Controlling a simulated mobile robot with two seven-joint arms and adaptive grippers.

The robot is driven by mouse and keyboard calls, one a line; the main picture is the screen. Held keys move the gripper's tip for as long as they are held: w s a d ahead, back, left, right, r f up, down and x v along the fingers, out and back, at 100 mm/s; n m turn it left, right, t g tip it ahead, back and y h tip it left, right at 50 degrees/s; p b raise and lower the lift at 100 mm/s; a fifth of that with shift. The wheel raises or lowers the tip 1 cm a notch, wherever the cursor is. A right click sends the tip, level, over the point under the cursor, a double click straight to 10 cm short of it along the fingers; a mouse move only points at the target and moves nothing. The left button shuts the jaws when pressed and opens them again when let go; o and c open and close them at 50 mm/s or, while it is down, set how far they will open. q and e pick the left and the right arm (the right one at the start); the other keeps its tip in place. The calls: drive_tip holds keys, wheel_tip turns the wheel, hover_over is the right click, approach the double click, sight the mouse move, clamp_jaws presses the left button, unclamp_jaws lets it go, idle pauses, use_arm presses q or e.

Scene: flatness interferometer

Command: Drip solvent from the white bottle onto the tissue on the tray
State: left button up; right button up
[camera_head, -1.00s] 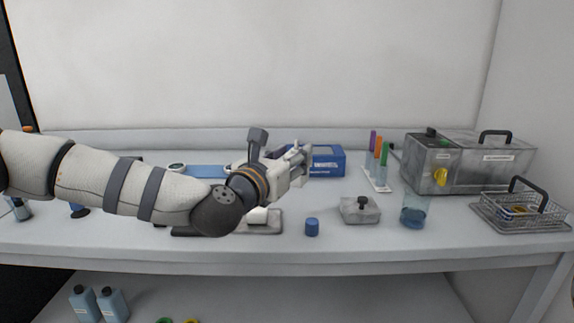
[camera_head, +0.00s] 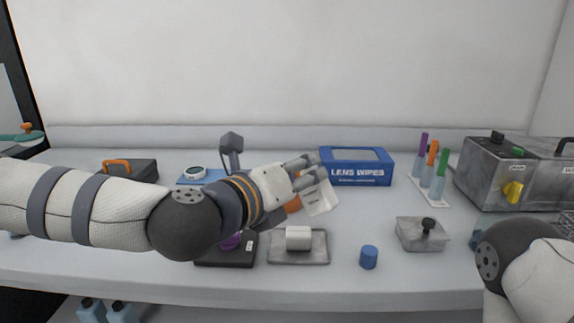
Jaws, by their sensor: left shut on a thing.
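The tray (camera_head: 281,258) is a small grey metal one near the front of the bench, with the folded white tissue (camera_head: 299,238) on it. My left gripper (camera_head: 308,175) is above and behind the tray, shut on the white bottle (camera_head: 319,198). The bottle is tilted, its printed face towards me, apart from the tissue. The fingers hide its upper part. Its mouth cannot be made out. My right arm enters at the lower right; its gripper is out of view.
A blue lens wipes box (camera_head: 357,170) stands behind the bottle. Marker-like tubes (camera_head: 431,168) stand farther back.

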sight(298, 238)
use_arm(q)
wheel_tip(298, 238, down, 8)
drive_tip(key=n+g+h+b, duration=0.2)
drive_tip(key=n+g+b, duration=0.1)
drive_tip(key=n, duration=0.5)
drive_tip(key=shift+r+g, duration=0.25)
drive_tip(key=shift+g, duration=0.05)
use_arm(e)
drive_tip(key=shift+g, duration=0.9)
drive_tip(key=s+f, duration=0.4)
drive_tip(key=shift+s, duration=0.1)
drive_tip(key=shift+d, duration=0.1)
